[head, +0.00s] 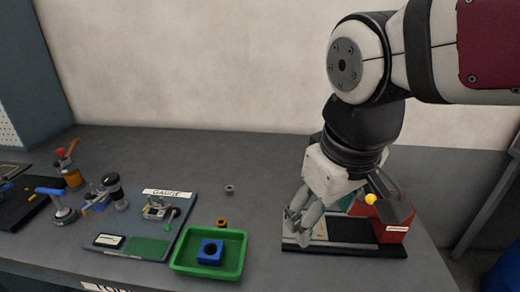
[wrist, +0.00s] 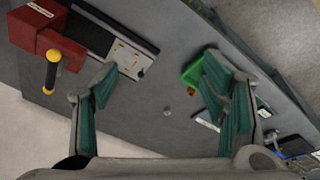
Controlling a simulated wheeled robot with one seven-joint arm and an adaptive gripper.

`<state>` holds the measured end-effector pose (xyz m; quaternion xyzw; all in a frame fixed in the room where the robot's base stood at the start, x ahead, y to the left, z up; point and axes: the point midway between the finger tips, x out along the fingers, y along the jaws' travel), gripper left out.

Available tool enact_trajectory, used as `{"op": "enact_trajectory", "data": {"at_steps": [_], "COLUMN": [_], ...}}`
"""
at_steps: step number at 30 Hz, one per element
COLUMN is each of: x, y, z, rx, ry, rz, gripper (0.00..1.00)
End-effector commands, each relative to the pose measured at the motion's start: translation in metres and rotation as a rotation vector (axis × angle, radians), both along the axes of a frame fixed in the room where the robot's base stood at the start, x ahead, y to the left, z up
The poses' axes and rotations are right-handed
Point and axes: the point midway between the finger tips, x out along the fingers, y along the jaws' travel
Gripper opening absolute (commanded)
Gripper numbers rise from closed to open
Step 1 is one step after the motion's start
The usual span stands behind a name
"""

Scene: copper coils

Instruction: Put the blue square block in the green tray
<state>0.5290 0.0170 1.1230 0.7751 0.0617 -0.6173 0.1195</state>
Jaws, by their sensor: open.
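The blue square block (head: 210,251), with a dark round hole in its top, sits inside the green tray (head: 237,264) at the front middle of the table. My gripper (head: 299,222) is to the right of the tray, above the left part of a black-based machine. In the wrist view my gripper (wrist: 160,105) shows its two green-padded fingers spread wide apart with nothing between them. The green tray (wrist: 192,73) is partly hidden behind the right finger there, and the block cannot be seen in that view.
A red machine block with a yellow-tipped lever (head: 393,226) stands right of my gripper. A gauge board (head: 178,216) lies left of the tray. A brass ring (head: 221,222) and a grey ring (head: 229,189) lie behind the tray. The table's back middle is clear.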

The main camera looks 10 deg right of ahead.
Motion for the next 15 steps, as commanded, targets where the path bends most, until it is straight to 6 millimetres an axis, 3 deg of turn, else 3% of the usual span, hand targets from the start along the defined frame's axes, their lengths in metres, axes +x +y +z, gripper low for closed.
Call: {"op": "enact_trajectory", "data": {"at_steps": [3, 6, 15], "x": [-0.03, -0.046, -0.058], "y": [-0.013, -0.017, -0.02], "z": [-0.001, -0.004, -0.007], "rx": [0.055, 0.092, 0.122], "ry": [-0.044, -0.064, -0.077], "rz": [-0.126, -0.195, -0.249], "gripper": [0.67, 0.67, 0.67]}}
